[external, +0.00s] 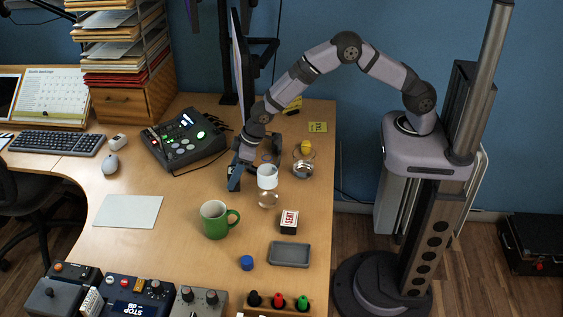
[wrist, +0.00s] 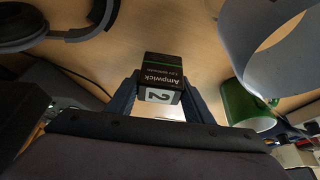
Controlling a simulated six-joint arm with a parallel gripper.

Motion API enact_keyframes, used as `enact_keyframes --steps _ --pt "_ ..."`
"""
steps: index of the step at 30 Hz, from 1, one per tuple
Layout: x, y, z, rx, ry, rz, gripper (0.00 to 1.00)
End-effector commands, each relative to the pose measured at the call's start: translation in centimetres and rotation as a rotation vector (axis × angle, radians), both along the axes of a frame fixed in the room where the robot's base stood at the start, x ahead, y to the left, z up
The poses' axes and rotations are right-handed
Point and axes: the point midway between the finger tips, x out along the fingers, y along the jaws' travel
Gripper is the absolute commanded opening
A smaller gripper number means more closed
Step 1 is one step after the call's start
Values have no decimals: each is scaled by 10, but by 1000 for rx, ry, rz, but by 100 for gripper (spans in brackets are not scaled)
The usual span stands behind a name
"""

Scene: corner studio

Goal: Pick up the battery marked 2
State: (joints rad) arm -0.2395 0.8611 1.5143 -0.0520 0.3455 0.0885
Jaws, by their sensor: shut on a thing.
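The battery (wrist: 160,72) is a dark block with a green stripe, the word Ampwick and a white label with a black 2. It sits between the two fingers of my gripper (wrist: 161,88) in the wrist view, and the fingers are shut on it. In the external view my gripper (external: 236,177) points down over the desk, left of a white cylinder (external: 267,171). The battery is mostly hidden by the gripper there. I cannot tell whether it touches the desk.
A control console (external: 183,140) is to the left. Headphones (wrist: 45,25) show in the wrist view.

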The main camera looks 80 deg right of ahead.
Motion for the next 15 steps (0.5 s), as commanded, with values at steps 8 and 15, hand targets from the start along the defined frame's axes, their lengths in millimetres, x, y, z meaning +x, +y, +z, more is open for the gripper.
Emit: enact_keyframes --steps 8,15 --pt "2 0 48 1 -6 0 16" --pt "1 0 75 1 -3 0 16"
